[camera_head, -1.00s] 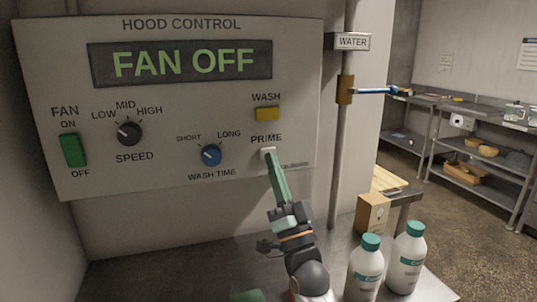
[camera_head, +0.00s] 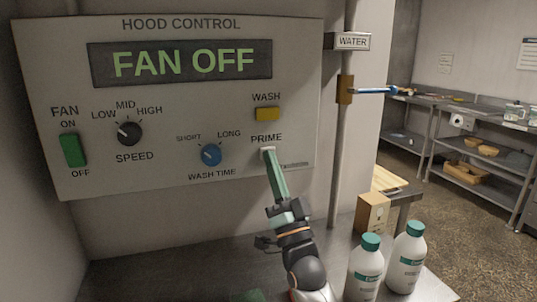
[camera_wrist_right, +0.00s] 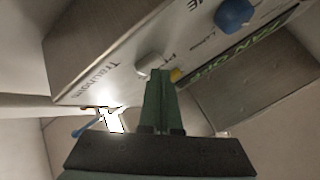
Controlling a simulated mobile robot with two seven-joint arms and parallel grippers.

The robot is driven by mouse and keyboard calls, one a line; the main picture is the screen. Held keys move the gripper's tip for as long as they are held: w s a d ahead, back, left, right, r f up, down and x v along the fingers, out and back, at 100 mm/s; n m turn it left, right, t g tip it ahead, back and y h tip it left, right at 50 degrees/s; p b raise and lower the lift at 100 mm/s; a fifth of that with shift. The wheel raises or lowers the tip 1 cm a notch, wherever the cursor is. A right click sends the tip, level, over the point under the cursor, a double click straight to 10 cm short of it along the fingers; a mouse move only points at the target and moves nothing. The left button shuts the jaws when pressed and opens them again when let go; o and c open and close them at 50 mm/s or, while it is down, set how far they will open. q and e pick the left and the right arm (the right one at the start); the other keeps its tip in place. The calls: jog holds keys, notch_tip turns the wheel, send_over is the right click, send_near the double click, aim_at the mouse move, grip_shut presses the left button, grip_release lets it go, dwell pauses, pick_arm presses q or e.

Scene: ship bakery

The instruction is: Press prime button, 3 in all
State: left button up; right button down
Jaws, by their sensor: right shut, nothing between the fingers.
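The white prime button (camera_head: 266,150) sits under the PRIME label on the grey hood control panel (camera_head: 90,187). My right gripper (camera_head: 270,156) is shut and empty, its green fingertips at the button's lower edge in the head view. In the right wrist view the white button (camera_wrist_right: 148,63) stands out from the panel just beyond the fingertips (camera_wrist_right: 161,72). I cannot tell whether they touch it. The display (camera_head: 181,64) reads FAN OFF. My left gripper is not clearly in view; only a green patch shows at the bottom edge.
The yellow wash button (camera_head: 267,114) is above, the blue wash time knob (camera_head: 211,155) to the left. A black speed knob (camera_head: 130,133) and green fan switch (camera_head: 73,150) are farther left. A pipe with blue-handled valve (camera_head: 345,90) and two bottles (camera_head: 366,268) (camera_head: 406,257) stand right.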

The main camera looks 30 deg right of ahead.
jog(key=shift+w, duration=0.2)
jog(key=shift+s, duration=0.1)
dwell(0.4)
jog(key=shift+s+a, duration=0.15)
jog(key=shift+s, duration=0.6)
jog(key=shift+s+p, duration=0.1)
jog(key=shift+p, duration=0.2)
jog(key=shift+s+a+p, duration=0.15)
jog(key=shift+s+a, duration=0.05)
jog(key=shift+s, duration=0.6)
jog(key=shift+s+a+p, duration=0.2)
jog(key=shift+s, duration=0.55)
jog(key=shift+s+a+p, duration=0.15)
jog(key=shift+s+a, duration=0.05)
jog(key=shift+s, duration=0.6)
